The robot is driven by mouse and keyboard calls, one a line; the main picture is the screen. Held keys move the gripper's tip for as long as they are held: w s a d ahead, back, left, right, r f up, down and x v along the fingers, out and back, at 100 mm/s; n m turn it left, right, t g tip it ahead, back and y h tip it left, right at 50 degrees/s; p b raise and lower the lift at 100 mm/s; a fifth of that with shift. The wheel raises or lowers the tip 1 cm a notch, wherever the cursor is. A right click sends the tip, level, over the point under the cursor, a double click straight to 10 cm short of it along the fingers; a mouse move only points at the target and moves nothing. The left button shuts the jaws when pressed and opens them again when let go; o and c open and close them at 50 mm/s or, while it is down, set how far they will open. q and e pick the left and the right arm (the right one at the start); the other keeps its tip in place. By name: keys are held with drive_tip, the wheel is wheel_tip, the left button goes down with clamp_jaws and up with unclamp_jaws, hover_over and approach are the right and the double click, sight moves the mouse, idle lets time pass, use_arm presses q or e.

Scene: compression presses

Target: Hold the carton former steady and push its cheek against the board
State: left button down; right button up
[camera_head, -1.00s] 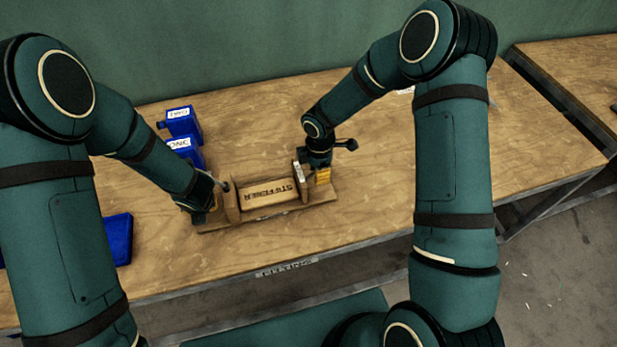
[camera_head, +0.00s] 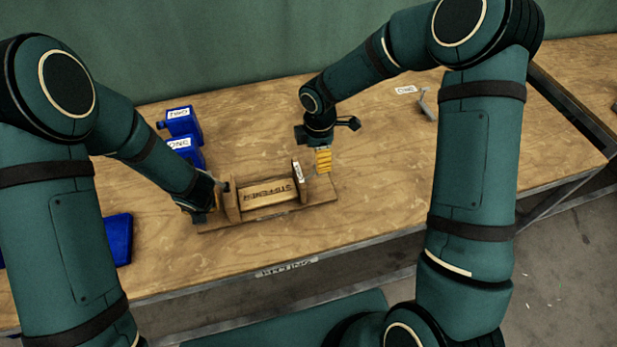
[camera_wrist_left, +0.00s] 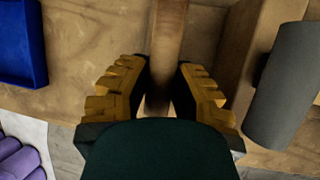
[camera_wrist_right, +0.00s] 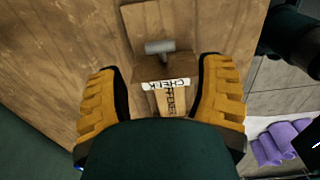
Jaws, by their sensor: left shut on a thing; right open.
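The wooden carton former (camera_head: 268,213) lies near the bench's front edge. A board marked STIFFENER (camera_head: 268,197) sits in its middle, and the upright cheek (camera_head: 298,172) with a white label stands at the board's right end. The cheek's label (camera_wrist_right: 166,85) and a grey cylinder (camera_wrist_right: 160,47) behind it show in the right wrist view; any gap to the board is unclear. My left gripper (camera_head: 208,207) is shut on a wooden bar (camera_wrist_left: 168,30) at the former's left end. My right gripper (camera_head: 323,163) is open and empty, just right of and above the cheek.
Blue bins (camera_head: 182,123) stand behind the former at left, and another blue bin (camera_head: 118,238) lies nearer the front left. A grey bent object (camera_head: 427,105) lies at the back right beside a white label (camera_head: 405,90). The bench right of the former is clear.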

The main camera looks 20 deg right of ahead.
drive_tip(key=shift+r, duration=2.3)
use_arm(q)
drive_tip(key=c, duration=0.8)
unclamp_jaws()
drive_tip(key=shift+c, duration=0.2)
drive_tip(key=shift+r, duration=0.1)
